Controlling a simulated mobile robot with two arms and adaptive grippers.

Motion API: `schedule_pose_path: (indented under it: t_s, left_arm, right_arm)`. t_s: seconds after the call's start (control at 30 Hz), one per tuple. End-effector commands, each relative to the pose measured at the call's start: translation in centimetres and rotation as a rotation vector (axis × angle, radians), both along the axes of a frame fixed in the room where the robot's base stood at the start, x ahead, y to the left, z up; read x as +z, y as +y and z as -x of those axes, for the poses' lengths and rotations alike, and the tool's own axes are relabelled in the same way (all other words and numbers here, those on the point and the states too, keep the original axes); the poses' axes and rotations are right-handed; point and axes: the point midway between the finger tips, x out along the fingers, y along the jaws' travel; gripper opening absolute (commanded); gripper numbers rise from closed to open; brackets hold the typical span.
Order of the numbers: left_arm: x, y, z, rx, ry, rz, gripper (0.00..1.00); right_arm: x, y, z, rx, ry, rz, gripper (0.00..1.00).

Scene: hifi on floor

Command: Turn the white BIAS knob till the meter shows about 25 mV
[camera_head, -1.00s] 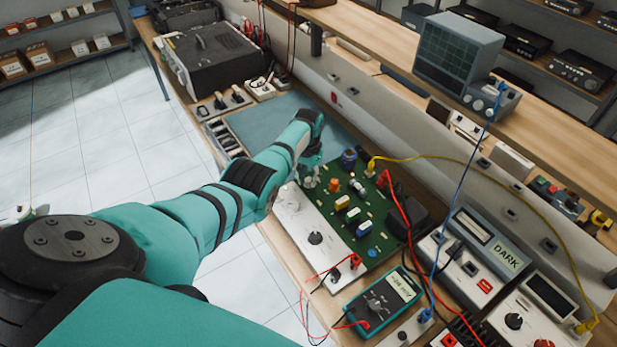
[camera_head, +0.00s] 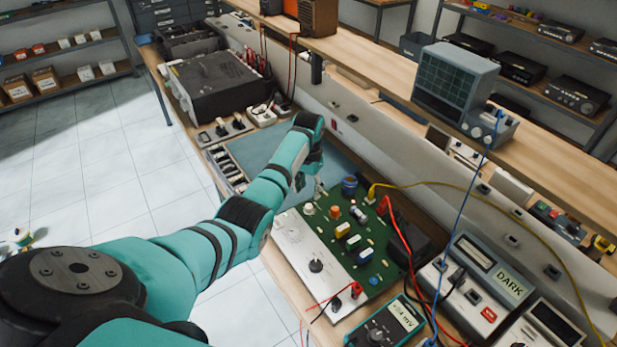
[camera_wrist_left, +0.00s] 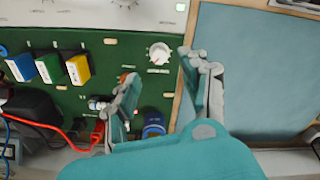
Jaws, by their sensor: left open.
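The white BIAS knob (camera_head: 308,208) sits at the left end of the green circuit board (camera_head: 366,272). It also shows in the left wrist view (camera_wrist_left: 160,52), its pointer too small to read. My left gripper (camera_head: 318,184) is open and empty beside the knob, toward the blue mat. In the left wrist view its fingertips (camera_wrist_left: 162,72) are spread, with the knob just beyond and between them, apart from both. The teal meter (camera_head: 378,335) lies at the front, cut by the lower edge; its display ends in "4 mV", the rest unclear. My right gripper is out of view.
A blue cylindrical part (camera_head: 349,186) and an orange part (camera_head: 334,211) stand on the board near my fingers. Red and yellow leads run from the board's far edge. A white panel (camera_head: 290,238) with a black knob lies along its near side. The blue mat (camera_head: 255,150) is bare.

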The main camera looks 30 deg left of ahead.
Motion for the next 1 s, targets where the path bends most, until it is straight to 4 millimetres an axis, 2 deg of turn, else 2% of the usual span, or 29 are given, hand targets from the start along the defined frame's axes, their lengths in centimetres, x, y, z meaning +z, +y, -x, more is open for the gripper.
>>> schedule_pose_path:
  t_s: [0.1, 0.3, 1.0]
  left_arm:
    - [2.3, 0.0, 0.0, -0.001, -0.002, 0.0, 0.46]
    - [4.4, 0.0, 0.0, -0.001, 0.001, 0.001, 0.46]
    - [4.7, 0.0, 0.0, -0.001, 0.001, 0.001, 0.46]
  right_arm:
    - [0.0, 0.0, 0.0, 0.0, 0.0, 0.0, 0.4]
    - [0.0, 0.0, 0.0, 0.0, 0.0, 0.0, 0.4]
    - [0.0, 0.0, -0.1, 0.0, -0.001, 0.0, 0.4]
